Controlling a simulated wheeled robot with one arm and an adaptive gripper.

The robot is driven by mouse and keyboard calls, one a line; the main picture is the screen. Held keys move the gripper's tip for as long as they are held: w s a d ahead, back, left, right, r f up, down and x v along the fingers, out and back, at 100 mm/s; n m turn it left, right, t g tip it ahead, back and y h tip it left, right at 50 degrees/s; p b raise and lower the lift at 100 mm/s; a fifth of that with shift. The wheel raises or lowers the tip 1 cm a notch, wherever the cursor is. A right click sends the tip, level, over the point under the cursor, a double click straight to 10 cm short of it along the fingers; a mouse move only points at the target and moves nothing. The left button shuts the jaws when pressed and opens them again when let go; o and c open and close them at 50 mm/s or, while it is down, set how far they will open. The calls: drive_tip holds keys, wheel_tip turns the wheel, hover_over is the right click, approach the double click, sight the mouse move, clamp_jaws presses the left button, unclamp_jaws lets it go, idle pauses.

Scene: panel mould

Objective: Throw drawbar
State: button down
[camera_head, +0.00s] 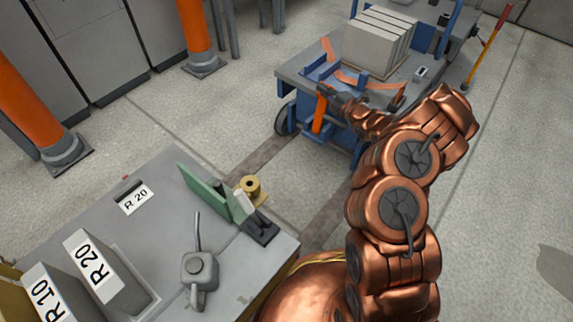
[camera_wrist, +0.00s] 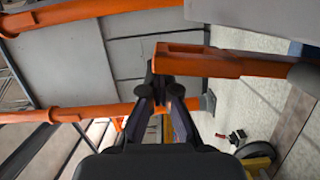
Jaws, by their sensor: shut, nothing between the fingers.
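The drawbar, an orange bar (camera_head: 319,115), hangs steeply at the front of the blue and grey cart (camera_head: 292,72) in the head view. In the wrist view an orange bar (camera_wrist: 225,64) with a dark rounded end crosses just beyond my fingers, from the middle to the right. My gripper (camera_head: 327,92) is at the upper end of the bar in the head view. In the wrist view my gripper (camera_wrist: 164,88) has its fingertips together and empty, close to the bar's left end. I cannot tell whether they touch it.
Grey slabs (camera_head: 380,42) stand on the cart, with an orange strap on its top. A grey table (camera_head: 160,225) with R 10 and R 20 blocks and a lever device (camera_head: 200,268) is at the lower left. Orange posts (camera_head: 194,25) stand at the left.

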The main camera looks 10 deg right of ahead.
drive_tip(key=shift+d+r, duration=0.1)
drive_tip(key=shift+d, duration=0.2)
drive_tip(key=s+r+p, duration=0.1)
drive_tip(key=s+p, duration=0.3)
drive_tip(key=s, duration=0.7)
drive_tip(key=shift+s+d, duration=0.25)
drive_tip(key=shift+d, duration=0.15)
drive_tip(key=shift+r, duration=0.1)
